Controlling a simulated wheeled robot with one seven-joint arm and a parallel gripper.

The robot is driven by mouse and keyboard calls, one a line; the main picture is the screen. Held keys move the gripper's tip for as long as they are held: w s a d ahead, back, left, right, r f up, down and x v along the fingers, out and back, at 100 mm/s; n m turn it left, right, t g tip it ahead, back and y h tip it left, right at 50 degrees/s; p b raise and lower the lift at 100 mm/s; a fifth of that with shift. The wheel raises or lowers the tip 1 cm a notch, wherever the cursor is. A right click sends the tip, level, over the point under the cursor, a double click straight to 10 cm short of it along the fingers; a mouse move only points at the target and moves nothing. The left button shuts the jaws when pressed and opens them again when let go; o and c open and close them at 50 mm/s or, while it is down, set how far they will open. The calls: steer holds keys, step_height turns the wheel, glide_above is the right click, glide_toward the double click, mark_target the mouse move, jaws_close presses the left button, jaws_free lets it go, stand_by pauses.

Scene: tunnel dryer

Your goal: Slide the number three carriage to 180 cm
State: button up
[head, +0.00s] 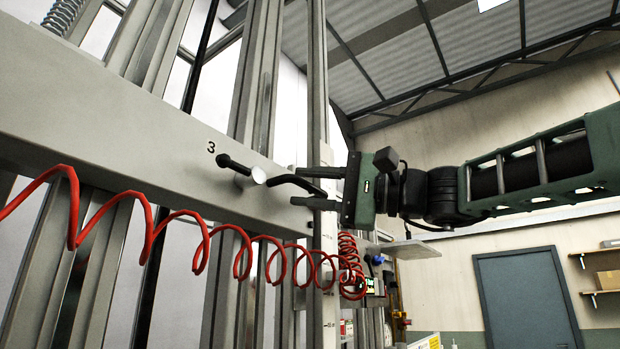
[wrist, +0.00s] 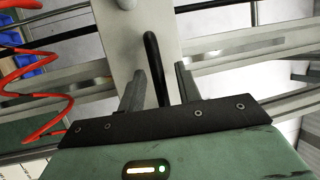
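The number three carriage (head: 120,130) is a long grey beam across the upright rails, with a black "3" printed on it. A bent black handle (head: 285,180) sticks out near its right end, and it also shows in the wrist view (wrist: 152,50). A black-knobbed lever (head: 235,166) with a pale round end sits left of the handle. My gripper (head: 303,187) is open, with one finger on each side of the handle. In the wrist view, gaps show between the handle and both fingers (wrist: 159,72). The scale figures on the upright (head: 328,250) are too small to read.
A red coiled cable (head: 205,235) hangs in front of and below the beam, clear of my fingers. A small green-lit display (head: 370,286) is on the right below my gripper. A grey door (head: 525,300) is in the far wall. Open air surrounds my arm.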

steer(key=shift+a, duration=0.1)
jaws_close()
step_height(320, 180, up, 6)
steer(key=shift+f+p, duration=0.15)
steer(key=shift+p, duration=0.6)
jaws_free()
steer(key=shift+f, duration=0.15)
steer(key=b+v, duration=0.7)
steer(key=v, duration=1)
steer(key=shift+d+b, duration=0.3)
